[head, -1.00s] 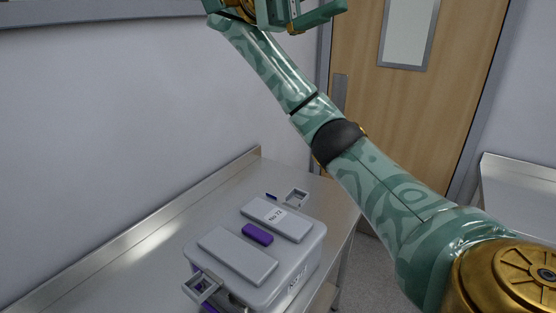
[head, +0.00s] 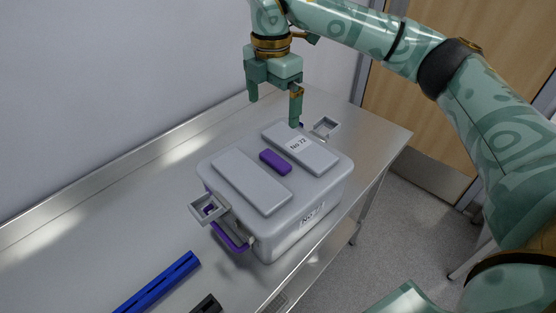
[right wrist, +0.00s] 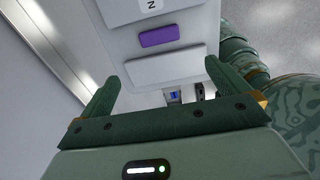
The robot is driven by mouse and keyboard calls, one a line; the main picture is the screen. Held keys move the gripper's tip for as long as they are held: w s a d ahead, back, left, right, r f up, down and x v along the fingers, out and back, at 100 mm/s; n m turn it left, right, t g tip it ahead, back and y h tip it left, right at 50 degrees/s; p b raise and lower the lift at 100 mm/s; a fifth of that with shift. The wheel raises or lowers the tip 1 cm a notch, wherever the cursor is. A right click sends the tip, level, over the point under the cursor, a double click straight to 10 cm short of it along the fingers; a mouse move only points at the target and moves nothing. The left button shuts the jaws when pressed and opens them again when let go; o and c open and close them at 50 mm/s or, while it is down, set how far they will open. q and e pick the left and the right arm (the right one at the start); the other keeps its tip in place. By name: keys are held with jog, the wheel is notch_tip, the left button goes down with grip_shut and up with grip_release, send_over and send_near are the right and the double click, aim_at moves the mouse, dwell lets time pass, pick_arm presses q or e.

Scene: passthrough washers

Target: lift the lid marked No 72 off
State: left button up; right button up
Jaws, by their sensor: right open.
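A grey box (head: 285,231) stands on the steel bench. Its grey lid (head: 322,180) has two raised panels, a purple grip (head: 275,162) between them, and a "No 72" label (head: 299,145) on the far panel. My right gripper (head: 274,109) is open and empty, fingers pointing down, at the lid's far side in the head view. Whether it touches the lid is unclear. In the right wrist view the purple grip (right wrist: 159,37) shows beyond the open fingers (right wrist: 162,76), with one raised panel between them. My left gripper is not in view.
Grey open-framed latches stick out at the box's near-left end (head: 210,207) and far end (head: 325,127). A blue slotted bar (head: 158,284) and a dark piece (head: 207,304) lie near the front. The bench (head: 110,230) is bare left of the box; a wall runs behind.

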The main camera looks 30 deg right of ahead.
jog(key=b, duration=0.1)
send_over(275, 158)
jog(key=f, duration=1)
jog(key=shift+s+a, duration=0.25)
jog(key=f, duration=0.5)
jog(key=shift+w+d+f+b, duration=0.15)
jog(key=shift+d+f+b, duration=0.1)
jog(key=shift+b, duration=0.1)
jog(key=shift+c, duration=0.3)
jog(key=shift+r, duration=0.1)
jog(key=c, duration=1.4)
